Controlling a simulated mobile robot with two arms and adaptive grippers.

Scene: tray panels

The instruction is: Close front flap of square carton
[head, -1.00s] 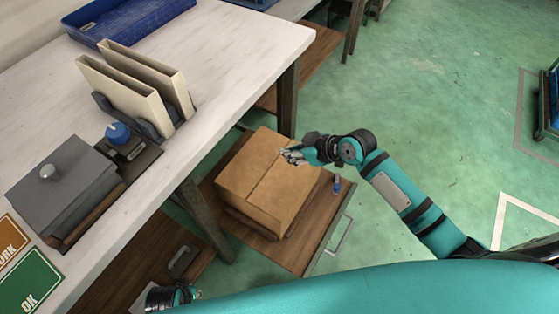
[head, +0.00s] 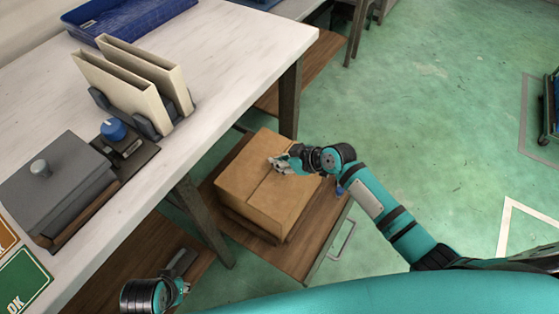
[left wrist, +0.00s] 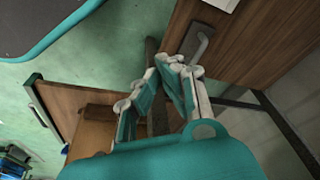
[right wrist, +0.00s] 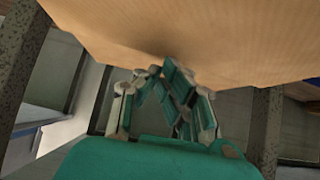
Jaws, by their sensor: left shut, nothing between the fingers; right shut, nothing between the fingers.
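The square carton (head: 238,182) is brown cardboard and sits low on a wooden surface beside the bench. Its top looks nearly flat, with a seam between two flaps; I cannot tell whether the front flap lies fully down. My right gripper (head: 276,167) is shut and empty over the seam. In the right wrist view, the shut fingers (right wrist: 160,72) are close to a cardboard face of the carton (right wrist: 190,35); contact is not clear. My left gripper (head: 184,287) is low at the picture's bottom left, away from the carton. Its shut, empty fingers show in the left wrist view (left wrist: 168,65).
The wooden surface (head: 297,255) under the carton has a metal handle (head: 343,240) at its edge. The white bench (head: 215,75) with its dark legs stands left of the carton and bears beige binders (head: 125,88) and a grey box (head: 58,185).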

